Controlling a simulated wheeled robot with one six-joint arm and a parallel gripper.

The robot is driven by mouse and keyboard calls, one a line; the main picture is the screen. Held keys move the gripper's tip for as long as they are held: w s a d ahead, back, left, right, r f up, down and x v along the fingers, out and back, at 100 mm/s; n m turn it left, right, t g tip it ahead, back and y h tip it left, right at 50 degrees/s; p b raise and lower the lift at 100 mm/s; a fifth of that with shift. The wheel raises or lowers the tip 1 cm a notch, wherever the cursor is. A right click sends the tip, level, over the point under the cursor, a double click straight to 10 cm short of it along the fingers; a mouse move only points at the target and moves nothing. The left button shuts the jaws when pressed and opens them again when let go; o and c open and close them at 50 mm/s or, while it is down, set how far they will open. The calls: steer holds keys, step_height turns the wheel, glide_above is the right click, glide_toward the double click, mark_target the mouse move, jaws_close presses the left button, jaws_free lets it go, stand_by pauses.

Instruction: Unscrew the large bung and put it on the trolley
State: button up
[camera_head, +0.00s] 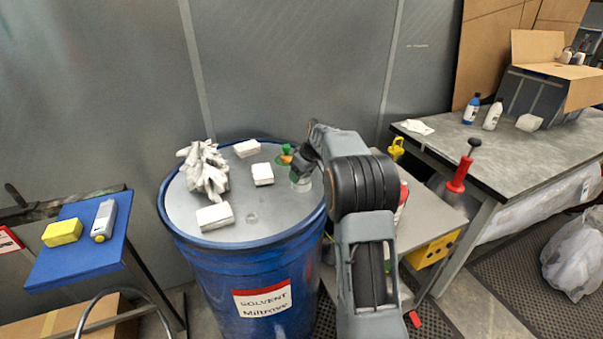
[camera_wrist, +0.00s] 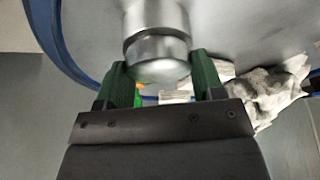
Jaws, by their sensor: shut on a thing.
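The large bung (camera_wrist: 157,48) is a silvery, stepped metal cylinder at the top middle of the wrist view. My gripper (camera_wrist: 158,75) has its green fingers shut on it, one on each side. In the head view the bung (camera_head: 300,181) shows as a small grey cylinder at the right of the lid of the blue drum (camera_head: 265,255), below my gripper (camera_head: 291,165). I cannot tell whether its thread is still in the lid. A low grey surface (camera_head: 437,222), perhaps the trolley, stands right of the drum, partly hidden by my arm.
White crumpled gloves (camera_head: 204,170) and several white blocks (camera_head: 214,217) lie on the lid. A blue-topped stand (camera_head: 85,262) at left holds a yellow sponge (camera_head: 62,233). A red-handled tool (camera_head: 461,175) rises by the workbench (camera_head: 480,145) at right.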

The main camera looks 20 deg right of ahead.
steer(key=n+g+y, duration=0.1)
steer(key=n, duration=0.3)
steer(key=shift+n, duration=0.3)
steer(key=o, duration=0.6)
